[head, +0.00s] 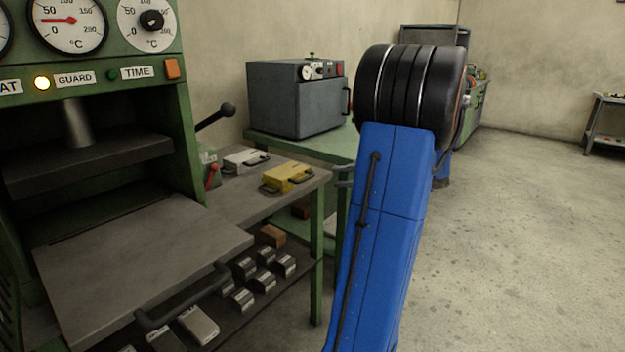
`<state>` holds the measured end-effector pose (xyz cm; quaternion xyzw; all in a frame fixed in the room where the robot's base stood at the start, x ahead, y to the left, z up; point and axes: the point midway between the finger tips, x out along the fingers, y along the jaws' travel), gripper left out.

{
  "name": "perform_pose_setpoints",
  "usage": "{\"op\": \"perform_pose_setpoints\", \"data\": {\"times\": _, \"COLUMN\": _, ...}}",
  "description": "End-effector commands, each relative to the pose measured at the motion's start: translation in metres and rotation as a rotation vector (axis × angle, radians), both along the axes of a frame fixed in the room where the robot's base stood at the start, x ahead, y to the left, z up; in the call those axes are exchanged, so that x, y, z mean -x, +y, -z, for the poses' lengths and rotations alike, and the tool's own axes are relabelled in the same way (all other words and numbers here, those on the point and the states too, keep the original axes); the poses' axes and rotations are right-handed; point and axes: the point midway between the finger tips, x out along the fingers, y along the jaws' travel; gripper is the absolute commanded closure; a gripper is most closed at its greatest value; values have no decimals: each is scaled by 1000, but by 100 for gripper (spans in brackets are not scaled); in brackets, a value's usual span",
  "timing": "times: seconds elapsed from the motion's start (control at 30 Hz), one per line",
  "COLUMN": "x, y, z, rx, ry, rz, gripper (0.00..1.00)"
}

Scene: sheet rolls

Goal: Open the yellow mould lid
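The yellow mould (288,177) lies on the grey side table beside the press. Its lid is on top and looks closed, with a dark handle at its front left side. My blue arm stands in front, right of the table. Two grey fingers of my gripper (343,177) stick out from behind the arm, just right of the yellow mould and apart from it. A gap shows between the fingers and nothing is seen in it. The rest of my gripper is hidden behind my arm.
A pale grey mould (245,160) with a handle lies behind the yellow one. The green press (150,120) with a lever (215,117) stands left. A grey oven (295,98) sits on a bench behind. Metal blocks (265,281) fill the lower shelf. The floor at right is clear.

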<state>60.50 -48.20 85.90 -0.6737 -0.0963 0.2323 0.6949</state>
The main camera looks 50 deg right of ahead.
Motion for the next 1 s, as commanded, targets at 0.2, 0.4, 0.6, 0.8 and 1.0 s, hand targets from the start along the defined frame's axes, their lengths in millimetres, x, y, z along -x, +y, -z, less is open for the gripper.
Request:
{"op": "perform_pose_setpoints", "data": {"times": 0.2, "x": -33, "y": 18, "z": 7, "rx": -1, "ry": 0, "rz": -3, "gripper": 72}}
{"op": "perform_pose_setpoints", "data": {"times": 0.4, "x": -60, "y": 32, "z": 13, "rx": -1, "ry": 1, "rz": -3, "gripper": 72}}
{"op": "perform_pose_setpoints", "data": {"times": 0.6, "x": -80, "y": 42, "z": 17, "rx": -1, "ry": 0, "rz": -1, "gripper": 72}}
{"op": "perform_pose_setpoints", "data": {"times": 0.8, "x": -87, "y": 46, "z": 18, "rx": -1, "ry": 1, "rz": -1, "gripper": 72}}
{"op": "perform_pose_setpoints", "data": {"times": 1.0, "x": -88, "y": 46, "z": 18, "rx": 0, "ry": 1, "rz": 0, "gripper": 72}}
